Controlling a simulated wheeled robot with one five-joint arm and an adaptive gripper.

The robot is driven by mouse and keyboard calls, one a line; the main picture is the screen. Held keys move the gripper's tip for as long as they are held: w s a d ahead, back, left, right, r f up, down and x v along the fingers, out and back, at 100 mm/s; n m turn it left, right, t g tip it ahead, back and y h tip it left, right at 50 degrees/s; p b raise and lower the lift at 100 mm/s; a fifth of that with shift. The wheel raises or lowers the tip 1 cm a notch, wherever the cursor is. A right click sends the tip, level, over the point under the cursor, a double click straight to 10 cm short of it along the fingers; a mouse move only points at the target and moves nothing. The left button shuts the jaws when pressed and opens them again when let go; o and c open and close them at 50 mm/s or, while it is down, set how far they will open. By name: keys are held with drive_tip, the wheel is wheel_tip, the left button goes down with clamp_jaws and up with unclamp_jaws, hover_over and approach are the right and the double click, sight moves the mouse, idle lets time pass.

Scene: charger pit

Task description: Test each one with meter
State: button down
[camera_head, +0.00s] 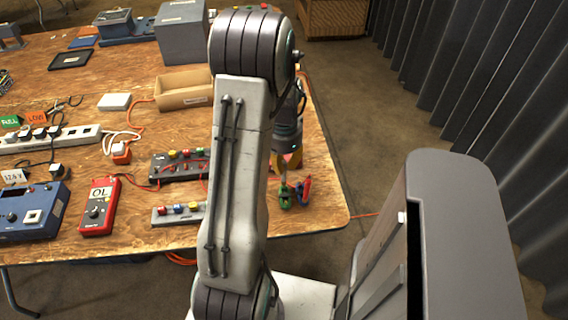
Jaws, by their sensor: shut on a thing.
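The red meter (99,206) lies at the left front of the wooden table, its display showing "OL". My gripper (289,166) points down over the right side of the table, partly hidden behind my arm. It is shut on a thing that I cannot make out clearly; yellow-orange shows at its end. A green clip-like piece (285,199) and a red and blue piece (304,189) show just below it. I cannot tell whether they touch the gripper. A dark block with coloured knobs (178,167) and a grey block with coloured knobs (180,212) stand right of the meter.
A blue instrument box (35,210), a white power strip (80,135) and green "FULL" (11,121) and orange "LOW" (37,118) tags are at left. An open cardboard tray (184,92) and grey box (182,35) stand behind. Loose cables cross the table (330,205), whose right edge is near my gripper.

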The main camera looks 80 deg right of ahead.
drive_tip(key=shift+f+b, duration=0.8)
drive_tip(key=shift+f, duration=0.1)
idle(1.4)
drive_tip(key=c, duration=0.8)
unclamp_jaws()
drive_tip(key=shift+c, duration=0.2)
drive_tip(key=shift+r, duration=0.1)
drive_tip(key=shift+r+p, duration=2.85)
drive_tip(key=shift+r, duration=0.85)
